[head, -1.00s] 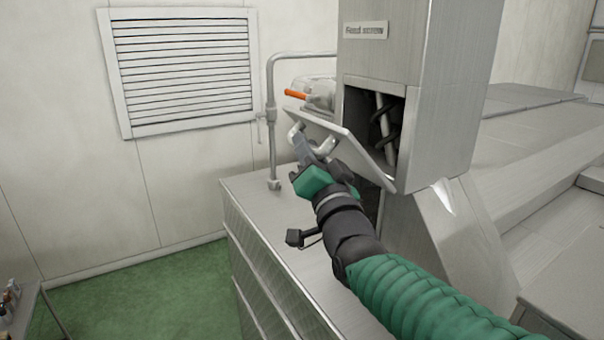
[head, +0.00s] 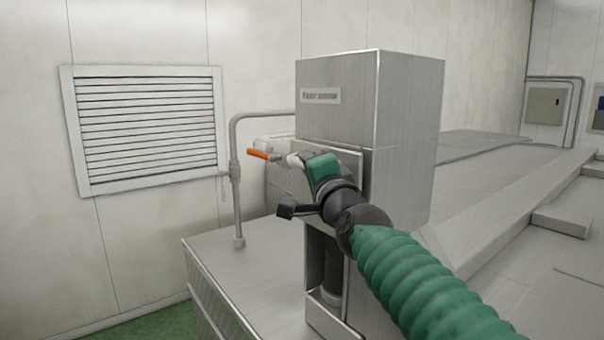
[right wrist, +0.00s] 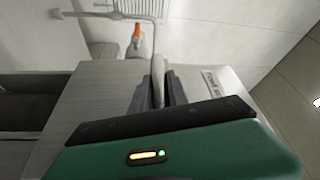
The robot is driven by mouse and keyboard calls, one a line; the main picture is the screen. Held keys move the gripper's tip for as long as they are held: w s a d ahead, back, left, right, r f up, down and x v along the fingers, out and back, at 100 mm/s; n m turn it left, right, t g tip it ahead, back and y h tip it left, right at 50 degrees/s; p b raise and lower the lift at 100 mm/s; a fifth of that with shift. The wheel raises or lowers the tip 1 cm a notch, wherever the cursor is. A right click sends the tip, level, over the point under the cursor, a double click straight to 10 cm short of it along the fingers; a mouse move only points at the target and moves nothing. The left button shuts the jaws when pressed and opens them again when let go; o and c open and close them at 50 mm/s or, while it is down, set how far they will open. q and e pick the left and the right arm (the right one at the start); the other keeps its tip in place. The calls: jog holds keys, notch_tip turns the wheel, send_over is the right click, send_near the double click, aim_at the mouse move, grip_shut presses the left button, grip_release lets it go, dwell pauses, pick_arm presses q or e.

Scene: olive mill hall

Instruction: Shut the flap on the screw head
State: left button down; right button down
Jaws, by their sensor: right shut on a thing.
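The screw head (head: 410,140) is a tall steel box with a label plate (head: 320,96) on its front. Its flap (head: 350,163) is a steel plate, now swung up over the front opening, which no longer shows. It looks nearly flush, but my gripper hides much of it and I cannot tell if a thin gap remains. My right gripper (head: 298,161) is at the flap's front, shut on the light bar handle. In the right wrist view its dark fingers (right wrist: 157,92) sit on both sides of the handle (right wrist: 157,72). My left gripper is not in view.
An orange-tipped lever (head: 258,154) sits just left of my gripper. A grey pipe (head: 235,180) rises from the steel cabinet top (head: 260,270). A dark recess (head: 316,255) lies below the flap. A louvred vent (head: 150,130) is on the wall behind.

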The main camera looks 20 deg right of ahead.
jog(key=shift+w+d+r, duration=0.15)
jog(key=shift+w+d, duration=0.05)
jog(key=shift+d, duration=0.25)
jog(key=shift+r, duration=0.1)
